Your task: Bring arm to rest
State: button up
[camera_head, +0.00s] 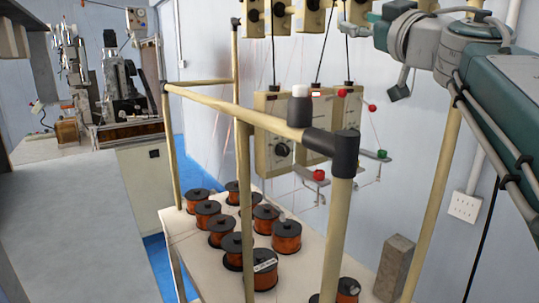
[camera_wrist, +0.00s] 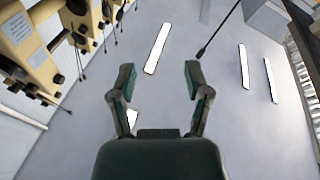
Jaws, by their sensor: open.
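My gripper (camera_wrist: 160,78) is open and empty in the wrist view, its two dark green fingers spread wide apart. Behind it are a pale ceiling and lit lamp strips, so the wrist camera faces upward. In the head view my grey and teal arm is raised at the upper right, beside the wall. The gripper's fingers cannot be made out clearly in the head view. Nothing is held and nothing touches the fingers.
A beige pipe frame (camera_head: 243,115) stands in front of a table of copper wire spools (camera_head: 286,236). Tensioner boxes (camera_head: 273,146) hang by the wall, and similar yellow boxes (camera_wrist: 42,45) show at upper left in the wrist view. Machines (camera_head: 118,85) stand at the far left.

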jog(key=s+d+f+m+g+h, duration=0.1)
jog(key=s+d+f+m+h, duration=0.1)
jog(key=f+m+h, duration=0.35)
jog(key=s+d+f+m+g+h, duration=0.1)
jog(key=s+d+f+m+h, duration=0.15)
jog(key=f, duration=0.55)
jog(key=s+d+f+m+g+h, duration=0.1)
jog(key=s+d+f+m+h, duration=0.25)
jog(key=f, duration=0.35)
jog(key=s+a+f+n+g+y, duration=0.1)
jog(key=s+a+f+g, duration=0.1)
jog(key=s+f, duration=0.3)
jog(key=s+a+f+g+y, duration=0.1)
jog(key=s+a+f+g, duration=0.2)
jog(key=f, duration=1)
jog(key=s+a+f+n+g+y, duration=0.1)
jog(key=s+a+f+g, duration=0.1)
jog(key=s+f+g, duration=0.3)
jog(key=s+f, duration=0.3)
jog(key=f, duration=0.1)
jog(key=shift+s+a+n+g, duration=0.2)
jog(key=shift+a+n+g, duration=0.1)
jog(key=shift+a+n, duration=0.1)
